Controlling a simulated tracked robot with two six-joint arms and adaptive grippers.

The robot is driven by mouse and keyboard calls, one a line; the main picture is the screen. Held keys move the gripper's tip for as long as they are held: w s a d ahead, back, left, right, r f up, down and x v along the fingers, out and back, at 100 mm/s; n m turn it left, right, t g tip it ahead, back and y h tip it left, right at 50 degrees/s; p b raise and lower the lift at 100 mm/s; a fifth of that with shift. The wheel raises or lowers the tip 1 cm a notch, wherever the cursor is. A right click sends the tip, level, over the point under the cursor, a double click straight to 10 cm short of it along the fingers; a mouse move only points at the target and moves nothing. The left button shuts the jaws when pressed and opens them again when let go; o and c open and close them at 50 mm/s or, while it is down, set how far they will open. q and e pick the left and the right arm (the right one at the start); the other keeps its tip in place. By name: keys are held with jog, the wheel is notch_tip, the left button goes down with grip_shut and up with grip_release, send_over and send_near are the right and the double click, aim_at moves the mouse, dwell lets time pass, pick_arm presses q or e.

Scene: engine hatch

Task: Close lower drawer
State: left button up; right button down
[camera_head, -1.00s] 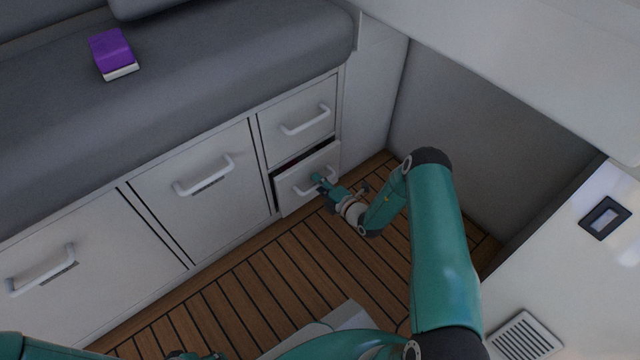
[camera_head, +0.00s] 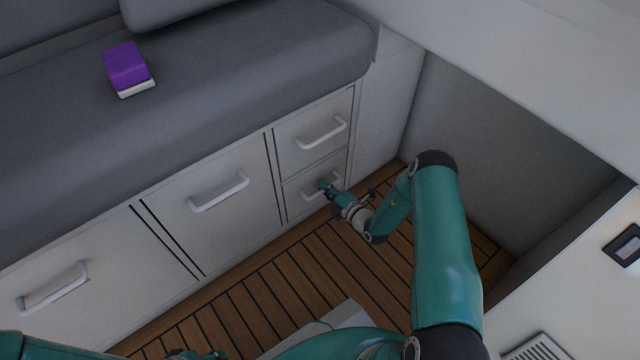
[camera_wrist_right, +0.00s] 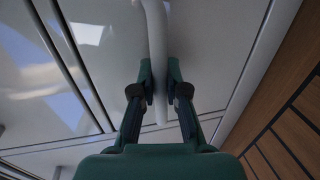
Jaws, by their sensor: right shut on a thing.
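The lower drawer (camera_head: 296,204) is the small white front at the right end of the cabinet, under the upper drawer. Its front looks flush, or nearly so, with the cabinet face. Its white handle (camera_head: 310,195) is partly hidden by my right gripper (camera_head: 325,186). In the right wrist view, the two fingers of my right gripper (camera_wrist_right: 160,78) are shut on the handle (camera_wrist_right: 156,35), one on each side of the bar. My left gripper is not in view; only a teal piece of my arm shows at the bottom left.
The upper drawer (camera_head: 304,138) and two larger fronts (camera_head: 207,217) (camera_head: 85,275) with white handles look shut. A purple and white block (camera_head: 127,67) lies on the grey seat (camera_head: 230,60). A white counter edge (camera_head: 590,300) stands at right.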

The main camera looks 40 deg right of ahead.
jog(key=shift+a+f, duration=0.15)
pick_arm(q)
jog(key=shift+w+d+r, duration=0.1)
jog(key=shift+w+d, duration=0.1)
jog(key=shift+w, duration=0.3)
pick_arm(e)
jog(key=c, duration=1.3)
grip_release()
jog(key=shift+w, duration=0.15)
jog(key=shift+o, duration=0.6)
jog(key=v, duration=1.2)
